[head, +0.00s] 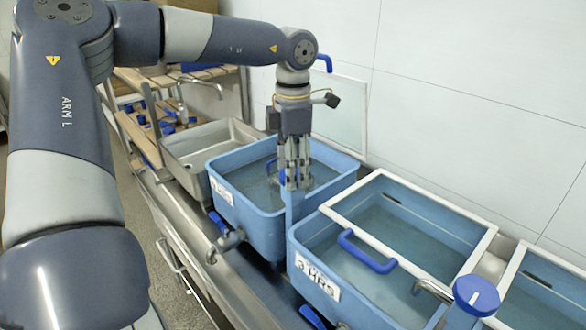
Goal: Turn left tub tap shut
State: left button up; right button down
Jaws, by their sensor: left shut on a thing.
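My left gripper (297,184) points straight down over the right part of the left blue tub (235,211), which holds water. Its fingers are close together and shut on a blue part that I take to be the left tub tap (282,176); the fingers hide most of it. Another valve with a blue lever (217,222) sits low on the front of this tub. My right gripper is not in view.
The right tub, labelled "3 HRS" (318,277), has a framed lid with a blue handle (366,252). A round blue knob (477,295) stands at the lower right. A clear panel (341,112) stands behind the left tub. A steel sink (205,137) lies beyond it.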

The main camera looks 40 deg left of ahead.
pick_arm(q)
jog(key=shift+m, duration=1.6)
jog(key=o, duration=1.1)
jog(key=shift+r, duration=0.1)
notch_tip(320, 180, up, 12)
jog(key=shift+f, duration=0.1)
